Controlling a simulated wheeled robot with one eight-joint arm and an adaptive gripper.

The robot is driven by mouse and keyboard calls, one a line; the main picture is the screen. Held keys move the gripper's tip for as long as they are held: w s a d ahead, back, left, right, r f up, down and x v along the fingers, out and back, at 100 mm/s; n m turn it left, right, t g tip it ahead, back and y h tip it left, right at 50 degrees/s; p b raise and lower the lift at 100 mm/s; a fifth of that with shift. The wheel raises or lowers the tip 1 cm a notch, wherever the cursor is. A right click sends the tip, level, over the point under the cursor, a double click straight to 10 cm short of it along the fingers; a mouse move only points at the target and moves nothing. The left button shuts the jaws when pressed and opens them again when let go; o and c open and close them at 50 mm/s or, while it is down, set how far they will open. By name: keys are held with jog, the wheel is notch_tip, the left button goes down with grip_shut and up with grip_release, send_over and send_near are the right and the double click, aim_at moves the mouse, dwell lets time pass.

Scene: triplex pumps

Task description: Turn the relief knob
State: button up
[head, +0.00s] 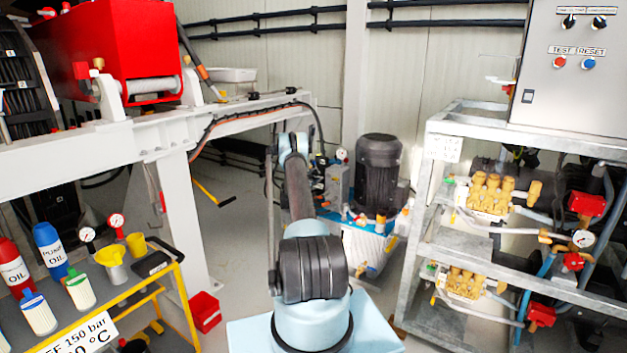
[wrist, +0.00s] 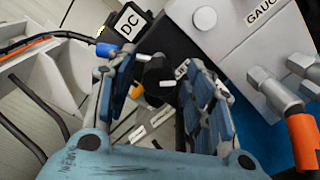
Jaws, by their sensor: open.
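My gripper (wrist: 162,100) shows in the wrist view with its two blue-padded fingers spread apart. A dark rounded knob (wrist: 156,74), which looks like the relief knob, lies between the fingers, towards their tips. I cannot tell whether either finger touches it. Small white labels sit beside and below the knob, but I cannot read them fully. In the head view my arm reaches away towards the blue hydraulic unit (head: 370,245) with the black motor (head: 378,172). The gripper and the knob are not clear there, being small and partly behind my arm.
A grey block marked GAUGE (wrist: 235,45) with metal fittings stands close right of the fingers. An orange-sleeved hose (wrist: 303,140) is at far right. A black box marked DC (wrist: 130,22) is above. In the head view a pump rack (head: 440,215) stands right and a yellow cart (head: 150,285) left.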

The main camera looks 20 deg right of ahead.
jog(key=v, duration=1.1)
jog(key=shift+s+a, duration=0.2)
jog(key=shift+a, duration=0.05)
